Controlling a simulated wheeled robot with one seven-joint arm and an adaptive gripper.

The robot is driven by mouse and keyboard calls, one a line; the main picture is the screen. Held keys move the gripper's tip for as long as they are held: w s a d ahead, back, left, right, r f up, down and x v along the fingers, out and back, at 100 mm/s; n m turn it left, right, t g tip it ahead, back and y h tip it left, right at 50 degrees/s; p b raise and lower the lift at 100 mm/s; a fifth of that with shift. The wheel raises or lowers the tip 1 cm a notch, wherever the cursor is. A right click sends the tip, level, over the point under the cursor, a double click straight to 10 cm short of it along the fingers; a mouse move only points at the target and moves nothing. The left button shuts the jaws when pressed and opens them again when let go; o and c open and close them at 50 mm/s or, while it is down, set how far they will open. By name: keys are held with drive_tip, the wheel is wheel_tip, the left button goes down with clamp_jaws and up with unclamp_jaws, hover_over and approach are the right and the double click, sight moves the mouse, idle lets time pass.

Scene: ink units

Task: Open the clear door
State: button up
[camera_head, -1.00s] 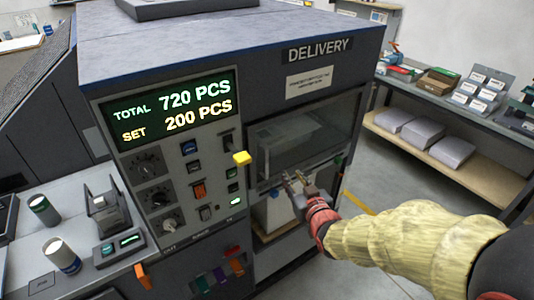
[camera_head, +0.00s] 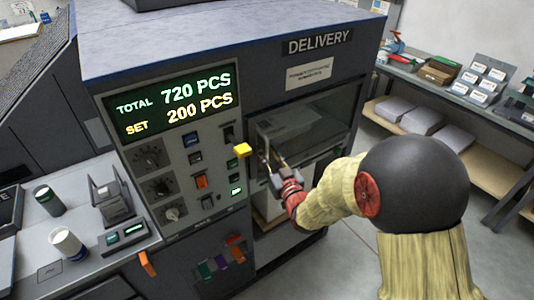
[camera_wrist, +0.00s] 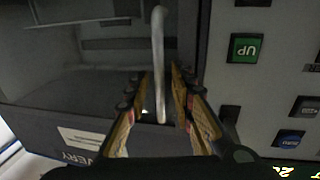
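The clear door (camera_head: 308,127) is a see-through panel in the front of the dark delivery unit, under the DELIVERY sign; it looks shut, though its edges are hard to make out. A pale, curved bar handle (camera_wrist: 159,60) shows in the wrist view. My gripper (camera_head: 267,162) is in front of the door's left side. In the wrist view, my gripper (camera_wrist: 157,75) has its fingers apart, one on each side of the handle. The bar lies nearer the right finger, and contact cannot be told. The fingers partly hide the handle in the head view.
A yellow knob (camera_head: 242,150) sticks out just left of my gripper. The control panel (camera_head: 180,150) with buttons and dials is beside it; its green UP button (camera_wrist: 246,48) shows in the wrist view. A shelf (camera_head: 450,140) with boxes stands right, across open floor.

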drive_tip(key=shift+w+a, duration=0.15)
drive_tip(key=shift+w, duration=0.05)
drive_tip(key=shift+c, duration=0.6)
clamp_jaws()
